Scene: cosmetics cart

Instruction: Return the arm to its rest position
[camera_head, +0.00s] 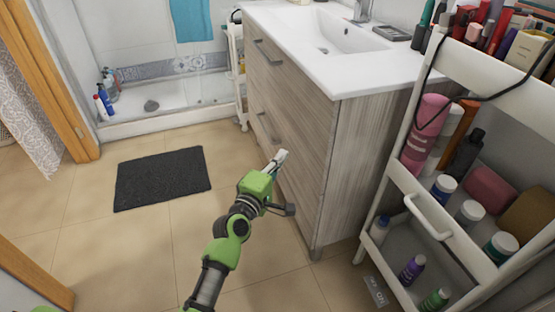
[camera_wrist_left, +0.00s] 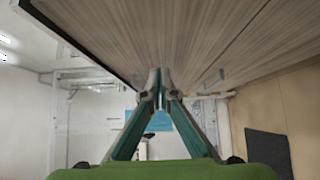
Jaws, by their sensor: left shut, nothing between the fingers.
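My left arm, green and grey, reaches up from the bottom of the head view. Its left gripper (camera_head: 279,158) is in front of the drawer side of the wood-grain vanity cabinet (camera_head: 290,85). In the left wrist view the two fingers of the left gripper (camera_wrist_left: 160,78) meet at their tips, shut with nothing between them. The cabinet front (camera_wrist_left: 190,35) fills the top of that view, close to the fingers; I cannot tell whether they touch it. My right gripper is not in view.
A white cart (camera_head: 398,175) with bottles and jars stands at the right. A dark mat (camera_head: 162,178) lies on the tiled floor at the left, with a shower behind it. The floor (camera_head: 135,250) around the mat is free. A wooden door frame (camera_head: 55,85) is at the far left.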

